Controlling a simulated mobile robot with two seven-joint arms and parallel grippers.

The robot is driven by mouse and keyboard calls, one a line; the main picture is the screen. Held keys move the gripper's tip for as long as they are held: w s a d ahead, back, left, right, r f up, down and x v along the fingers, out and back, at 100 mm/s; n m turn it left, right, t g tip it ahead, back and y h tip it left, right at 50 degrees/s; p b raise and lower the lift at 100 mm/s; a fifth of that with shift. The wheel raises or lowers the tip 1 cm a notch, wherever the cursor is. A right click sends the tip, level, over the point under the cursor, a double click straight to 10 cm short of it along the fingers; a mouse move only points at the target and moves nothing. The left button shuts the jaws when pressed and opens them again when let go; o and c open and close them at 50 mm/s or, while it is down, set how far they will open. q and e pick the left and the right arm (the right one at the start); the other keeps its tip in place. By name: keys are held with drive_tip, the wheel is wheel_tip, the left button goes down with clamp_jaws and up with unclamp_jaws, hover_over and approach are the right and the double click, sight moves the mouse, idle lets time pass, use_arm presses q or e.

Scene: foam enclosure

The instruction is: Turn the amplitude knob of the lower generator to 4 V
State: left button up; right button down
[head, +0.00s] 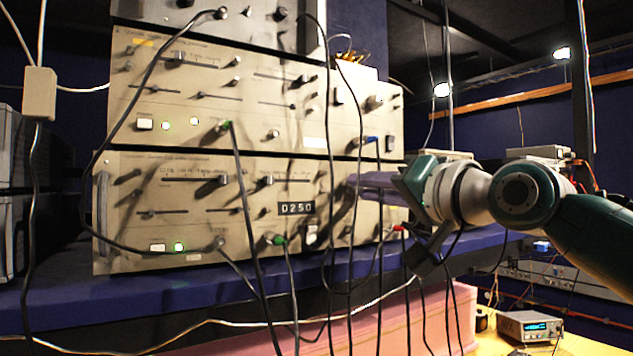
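The fingertips are at or just in front of the panel. The amplitude knob cannot be picked out, and the fingers may cover it. Its setting cannot be read. Whether the fingers are open or shut on something cannot be told. My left gripper is not in view.
The upper generator (150,95) sits directly on top, with a grey unit (215,18) above it. Several black cables hang across both panels and over the blue shelf (70,300) edge. A pink foam block (400,315) is below. A small meter (530,327) stands at lower right.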

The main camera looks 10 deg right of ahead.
drive_tip(key=shift+m+p, duration=0.35)
drive_tip(key=shift+m, duration=0.65)
drive_tip(key=c, duration=0.7)
unclamp_jaws()
